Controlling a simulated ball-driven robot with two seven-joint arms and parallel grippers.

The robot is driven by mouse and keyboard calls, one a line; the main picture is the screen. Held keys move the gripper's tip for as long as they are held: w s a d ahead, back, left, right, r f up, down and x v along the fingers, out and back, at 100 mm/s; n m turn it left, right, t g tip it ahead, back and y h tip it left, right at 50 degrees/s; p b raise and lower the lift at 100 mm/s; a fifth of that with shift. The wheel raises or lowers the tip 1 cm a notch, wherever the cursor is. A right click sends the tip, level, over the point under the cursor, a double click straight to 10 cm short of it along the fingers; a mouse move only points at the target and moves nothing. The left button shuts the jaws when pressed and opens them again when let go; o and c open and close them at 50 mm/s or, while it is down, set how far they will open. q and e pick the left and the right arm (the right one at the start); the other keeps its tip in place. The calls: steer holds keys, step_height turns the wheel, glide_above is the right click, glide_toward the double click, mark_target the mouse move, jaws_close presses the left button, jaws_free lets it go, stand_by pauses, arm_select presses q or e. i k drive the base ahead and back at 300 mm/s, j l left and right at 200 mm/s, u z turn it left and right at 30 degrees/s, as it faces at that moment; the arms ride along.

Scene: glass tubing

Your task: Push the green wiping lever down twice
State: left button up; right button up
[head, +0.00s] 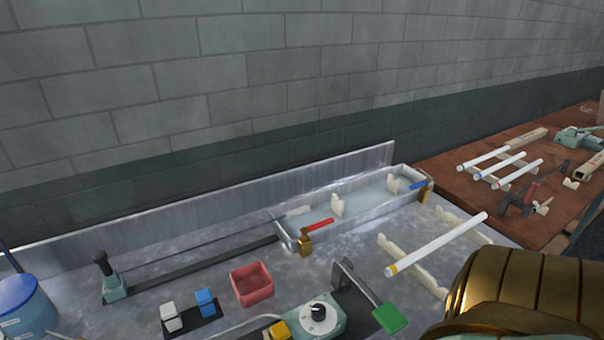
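The green wiping lever (389,318) is at the lower middle right of the head view. Its flat green paddle sits at the end of a grey bar (362,284) that slopes down toward the front right from an upright bracket. Neither of my grippers shows in this view, and nothing is seen touching the paddle. A gold, ribbed, rounded part, apparently of my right arm, fills the lower right corner and hides the table behind it.
A white tube (440,244) rests on pale supports right of the lever. A dial (319,315) and red bin (252,284) stand left of it. Behind is a water trough (358,215) with red and blue valve handles. More tubes lie on a brown bench (447,178).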

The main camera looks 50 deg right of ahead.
mark_target(386, 315)
steer(key=z, duration=2.1)
